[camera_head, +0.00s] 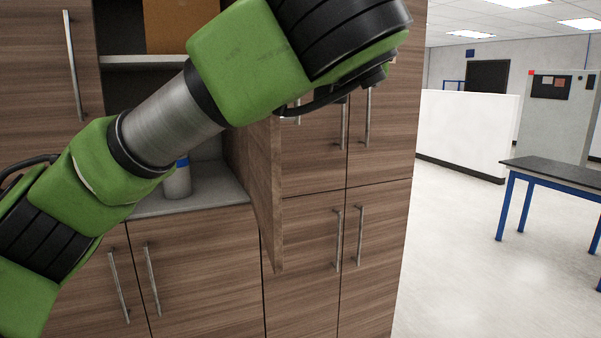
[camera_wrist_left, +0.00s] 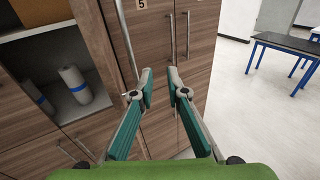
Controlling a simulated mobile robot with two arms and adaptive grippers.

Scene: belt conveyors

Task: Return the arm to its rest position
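My left arm (camera_head: 170,125) comes in from the left in the head view and reaches up across the wooden cabinet; its gripper is out of that view. In the left wrist view my left gripper (camera_wrist_left: 159,80) is open, with a gap between its two fingers and nothing in it. It is in front of closed cabinet doors. My right gripper is not seen in either view.
The wooden cabinet (camera_head: 375,215) stands close ahead, with an open door (camera_head: 262,185) jutting out. A blue-legged table (camera_head: 555,175) stands right, beyond clear floor.

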